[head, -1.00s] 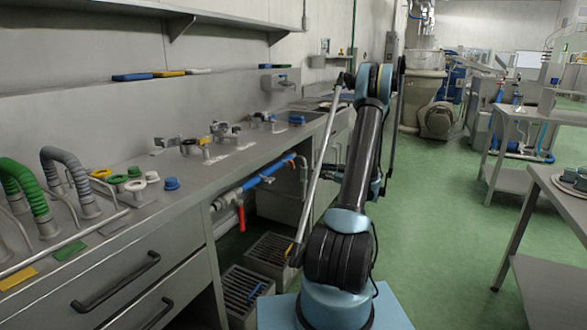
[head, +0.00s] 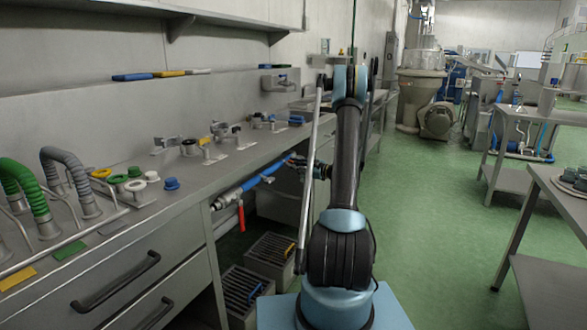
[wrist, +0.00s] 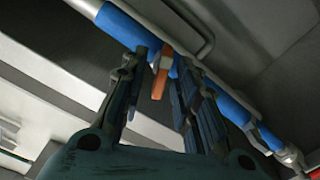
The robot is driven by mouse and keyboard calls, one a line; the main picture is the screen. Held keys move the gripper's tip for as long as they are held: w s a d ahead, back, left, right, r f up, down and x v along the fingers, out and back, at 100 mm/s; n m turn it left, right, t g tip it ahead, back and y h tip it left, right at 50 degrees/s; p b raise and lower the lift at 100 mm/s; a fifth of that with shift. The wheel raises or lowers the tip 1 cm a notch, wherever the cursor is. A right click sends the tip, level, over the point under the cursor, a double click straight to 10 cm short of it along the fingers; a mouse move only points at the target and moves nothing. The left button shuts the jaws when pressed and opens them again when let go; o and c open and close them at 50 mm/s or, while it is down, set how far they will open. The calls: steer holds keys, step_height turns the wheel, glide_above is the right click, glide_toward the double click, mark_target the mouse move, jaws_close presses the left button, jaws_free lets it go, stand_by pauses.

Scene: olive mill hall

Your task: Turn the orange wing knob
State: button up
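The orange wing knob (wrist: 161,78) sits on the blue pipe (wrist: 228,103) in the wrist view and points towards me. My gripper (wrist: 160,68) is open, with one finger on each side of the knob. A gap shows on the left; the right finger is close, and I cannot tell whether it touches. In the head view my gripper (head: 297,165) is at the far end of the blue pipe (head: 245,187), below the bench edge. There the gripper hides most or all of the knob.
A red lever (head: 241,214) hangs from the near end of the pipe. Grey slatted crates (head: 243,291) stand on the floor below. The steel bench (head: 190,172) with several fittings overhangs the pipe on the left. Green floor (head: 430,210) is clear to the right.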

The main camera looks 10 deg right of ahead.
jaws_close()
steer(key=shift+m, duration=0.4)
steer(key=m, duration=2.2)
steer(key=shift+w+d+f, duration=0.25)
steer(key=shift+w+d, duration=0.05)
steer(key=shift+d, duration=0.1)
jaws_free()
steer(key=shift+f, duration=0.1)
steer(key=shift+a, duration=0.1)
